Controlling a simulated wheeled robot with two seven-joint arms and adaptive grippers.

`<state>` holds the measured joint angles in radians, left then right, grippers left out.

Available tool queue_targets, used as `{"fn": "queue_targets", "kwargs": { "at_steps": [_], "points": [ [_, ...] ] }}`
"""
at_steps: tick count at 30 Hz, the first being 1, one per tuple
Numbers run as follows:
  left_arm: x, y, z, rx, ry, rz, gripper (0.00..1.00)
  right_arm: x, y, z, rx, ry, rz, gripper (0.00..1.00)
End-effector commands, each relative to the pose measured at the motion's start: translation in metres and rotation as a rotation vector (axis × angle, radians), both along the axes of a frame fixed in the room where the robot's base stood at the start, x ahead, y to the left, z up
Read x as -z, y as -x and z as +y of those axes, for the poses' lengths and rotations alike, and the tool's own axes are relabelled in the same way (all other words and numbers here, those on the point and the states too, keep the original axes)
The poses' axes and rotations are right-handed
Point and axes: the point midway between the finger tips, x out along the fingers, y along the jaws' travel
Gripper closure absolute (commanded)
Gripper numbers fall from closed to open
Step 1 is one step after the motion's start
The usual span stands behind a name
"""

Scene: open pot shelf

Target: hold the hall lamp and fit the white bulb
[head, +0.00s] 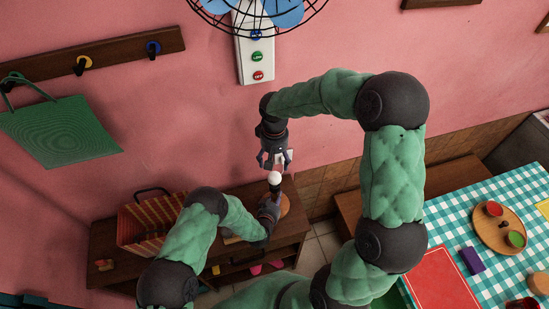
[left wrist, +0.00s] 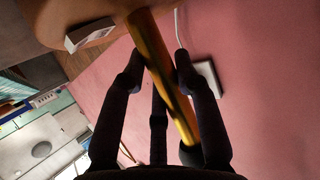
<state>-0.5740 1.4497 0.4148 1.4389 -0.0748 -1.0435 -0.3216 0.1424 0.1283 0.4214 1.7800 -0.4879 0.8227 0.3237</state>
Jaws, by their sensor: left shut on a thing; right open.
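The hall lamp stands on the wooden shelf unit in the head view, with its round wooden base (head: 285,204) partly hidden by my left gripper. My left gripper (head: 269,208) is shut on the lamp's brass stem (left wrist: 165,80), which passes between its fingers (left wrist: 155,75) in the left wrist view. The lamp's dark socket (left wrist: 190,155) shows past the fingers there. The white bulb (head: 275,178) sits at the top of the dark socket in the head view; I cannot tell how firmly it is seated. My right gripper (head: 274,163) is open just above the bulb.
A striped basket (head: 140,222) stands on the shelf unit (head: 105,248) at left. A green bag (head: 60,130) hangs from a hook rail (head: 110,58). A wire-guarded fan (head: 258,12) is above. A checkered table (head: 450,225) with a tray (head: 492,236) stands at right.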

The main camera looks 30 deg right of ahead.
Motion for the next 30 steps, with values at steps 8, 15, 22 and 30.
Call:
{"fn": "queue_targets", "kwargs": {
  "at_steps": [8, 15, 22, 30],
  "points": [
    [-0.001, -0.001, 0.000, 0.001, 0.000, -0.003, 0.47, 0.000, 0.000, 0.000, 0.000, 0.000, 0.000, 0.23],
    [0.000, 0.000, 0.000, 0.000, 0.000, -0.001, 0.42, 0.000, 0.000, 0.000, 0.000, 0.000, 0.000, 0.23],
    [-0.003, 0.003, 0.004, 0.000, 0.000, 0.000, 0.42, 0.000, 0.000, 0.000, 0.000, 0.000, 0.000, 0.23],
    [-0.021, 0.028, 0.031, 0.000, 0.001, 0.001, 0.42, 0.000, 0.000, 0.000, 0.000, 0.000, 0.000, 0.23]
  ]
}}
